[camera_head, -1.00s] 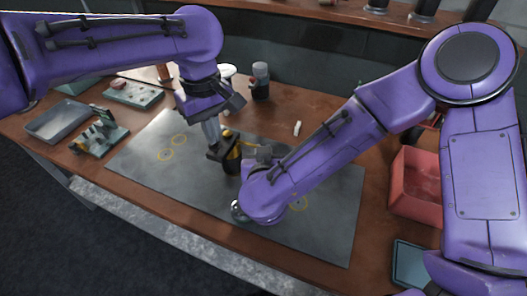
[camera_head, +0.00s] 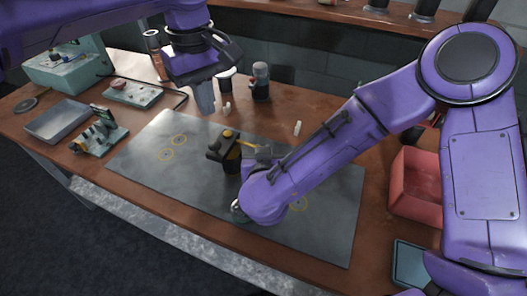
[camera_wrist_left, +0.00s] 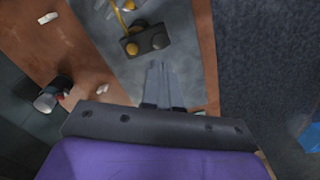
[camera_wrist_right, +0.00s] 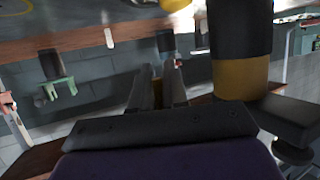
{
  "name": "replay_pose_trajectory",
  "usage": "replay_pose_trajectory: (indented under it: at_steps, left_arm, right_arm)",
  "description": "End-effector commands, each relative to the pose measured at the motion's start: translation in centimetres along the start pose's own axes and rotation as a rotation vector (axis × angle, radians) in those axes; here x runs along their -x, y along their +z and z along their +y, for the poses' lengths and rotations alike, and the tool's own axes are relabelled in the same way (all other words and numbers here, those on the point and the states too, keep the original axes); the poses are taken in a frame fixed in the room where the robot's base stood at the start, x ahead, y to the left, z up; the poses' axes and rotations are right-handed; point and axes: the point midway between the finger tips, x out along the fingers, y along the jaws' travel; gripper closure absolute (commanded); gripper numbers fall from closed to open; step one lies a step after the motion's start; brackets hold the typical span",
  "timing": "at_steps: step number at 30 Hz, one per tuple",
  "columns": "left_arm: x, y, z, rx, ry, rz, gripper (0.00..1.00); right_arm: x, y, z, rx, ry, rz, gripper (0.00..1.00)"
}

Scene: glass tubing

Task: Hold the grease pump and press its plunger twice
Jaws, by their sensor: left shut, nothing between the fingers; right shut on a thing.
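The grease pump (camera_head: 230,158) stands on the grey mat, black with yellow parts. In the left wrist view its black top (camera_wrist_left: 148,42) with yellow and grey round parts lies ahead of the fingers. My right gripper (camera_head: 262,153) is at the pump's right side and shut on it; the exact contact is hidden. In the right wrist view the pump's black and yellow body (camera_wrist_right: 240,70) stands close to the right of the fingers (camera_wrist_right: 160,85). My left gripper (camera_head: 207,108) is shut and empty, pointing down, behind and above the pump, apart from it.
The grey mat (camera_head: 190,185) is bare left of the pump. A dark bottle (camera_head: 260,85), a cup (camera_head: 225,82) and small white pieces (camera_head: 297,128) stand behind. A grey tray (camera_head: 60,120) and a tool rack (camera_head: 100,135) are at left. A red bin (camera_head: 415,190) is at right.

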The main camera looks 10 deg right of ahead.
Motion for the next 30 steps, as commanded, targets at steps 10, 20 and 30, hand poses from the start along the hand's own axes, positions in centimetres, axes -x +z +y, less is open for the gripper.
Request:
replay_pose_trajectory:
  at_steps: [10,20,30]
  left_arm:
    - [8.5,0.0,0.1,-0.002,0.003,0.002,1.00]
    - [10.2,0.0,0.0,-0.001,0.000,0.001,1.00]
    - [10.2,0.0,0.0,-0.001,0.001,0.001,1.00]
  right_arm:
    - [0.0,0.0,0.0,-0.001,0.000,0.001,1.00]
    - [0.0,-0.1,0.0,-0.001,0.000,0.001,1.00]
    - [0.0,0.0,0.0,-0.001,0.000,0.001,0.56]
